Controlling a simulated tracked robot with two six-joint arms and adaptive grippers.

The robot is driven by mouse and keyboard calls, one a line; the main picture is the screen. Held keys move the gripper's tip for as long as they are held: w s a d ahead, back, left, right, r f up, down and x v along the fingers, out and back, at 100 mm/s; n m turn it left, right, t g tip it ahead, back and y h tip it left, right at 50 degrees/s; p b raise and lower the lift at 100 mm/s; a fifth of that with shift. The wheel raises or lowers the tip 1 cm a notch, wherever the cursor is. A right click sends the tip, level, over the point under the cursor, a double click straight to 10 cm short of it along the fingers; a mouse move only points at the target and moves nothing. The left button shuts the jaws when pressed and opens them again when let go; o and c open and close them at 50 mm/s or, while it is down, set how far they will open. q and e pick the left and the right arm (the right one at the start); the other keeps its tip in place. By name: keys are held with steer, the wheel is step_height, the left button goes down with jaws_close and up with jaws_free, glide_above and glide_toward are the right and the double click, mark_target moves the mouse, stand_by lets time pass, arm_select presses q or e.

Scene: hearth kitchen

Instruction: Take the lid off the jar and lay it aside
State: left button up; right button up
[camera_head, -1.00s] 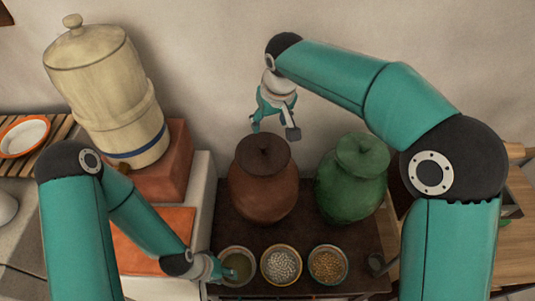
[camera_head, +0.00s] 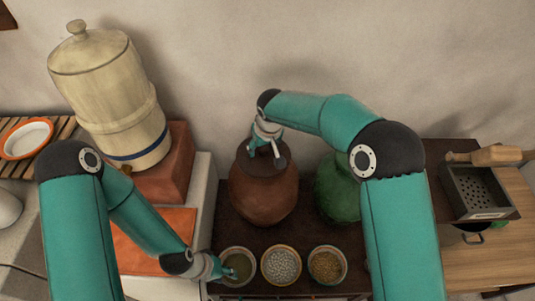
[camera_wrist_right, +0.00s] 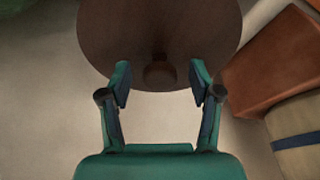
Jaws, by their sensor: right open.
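The brown jar (camera_head: 263,197) stands on the dark stand, and its dark lid (camera_head: 247,162) sits on top. In the right wrist view the round lid (camera_wrist_right: 205,40) fills the upper middle, with its knob (camera_wrist_right: 159,74) between the fingertips. My right gripper (camera_head: 266,152) is over the lid, and its open fingers (camera_wrist_right: 158,80) lie on either side of the knob with gaps. The green jar (camera_head: 337,190) stands to the right, its top hidden by my right arm. My left gripper (camera_head: 222,271) is low by the left bowl; its finger opening is unclear.
Three bowls, the left (camera_head: 237,264), middle (camera_head: 281,265) and right (camera_head: 327,264), stand in front of the jars. A tall cream container (camera_head: 112,95) stands on a red block at left. A grater box (camera_head: 478,190) lies at right.

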steer(key=shift+f, duration=0.2)
jaws_close()
steer(key=shift+r, duration=0.1)
